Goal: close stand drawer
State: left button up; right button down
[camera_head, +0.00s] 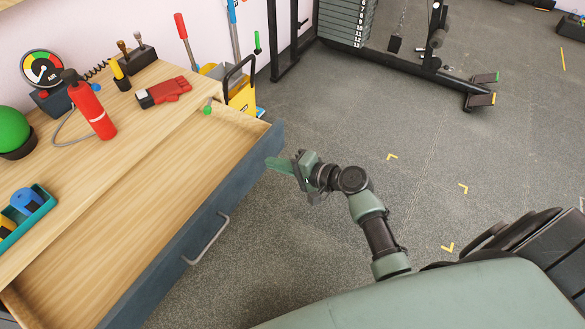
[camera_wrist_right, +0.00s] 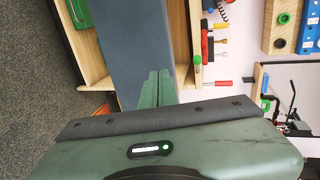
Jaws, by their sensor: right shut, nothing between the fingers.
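The stand's wide drawer is pulled out, its empty wooden inside (camera_head: 150,205) showing. Its dark blue-grey front (camera_head: 192,228) carries a grey bar handle (camera_head: 210,243). The wooden stand (camera_head: 140,132) is behind it at the left. My right gripper (camera_head: 270,163) is shut and empty, its green fingertips at the outer face of the drawer front, toward its far end. In the right wrist view the closed fingertips (camera_wrist_right: 159,76) lie in front of the blue-grey panel (camera_wrist_right: 130,45); whether they touch it I cannot tell. My left gripper is not in view.
A yellow bucket (camera_head: 242,96) stands beyond the drawer. Gym equipment (camera_head: 430,55) is at the back; the floor between is clear.

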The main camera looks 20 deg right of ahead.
aim_at(254, 155)
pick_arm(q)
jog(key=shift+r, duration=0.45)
pick_arm(e)
jog(key=shift+w+a, duration=0.55)
jog(key=shift+w, duration=0.25)
jog(key=shift+w+a, duration=0.5)
jog(key=shift+w, duration=0.3)
jog(key=shift+w+a, duration=0.15)
jog(key=shift+w, duration=0.05)
pick_arm(q)
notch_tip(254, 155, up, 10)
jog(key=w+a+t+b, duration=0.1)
jog(key=b, duration=0.4)
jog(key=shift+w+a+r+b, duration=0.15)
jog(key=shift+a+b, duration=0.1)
jog(key=shift+b, duration=0.1)
pick_arm(e)
jog(key=w+a, duration=0.6)
jog(key=w, duration=0.3)
jog(key=w+a, duration=0.6)
jog(key=w, duration=0.3)
jog(key=shift+s, duration=0.1)
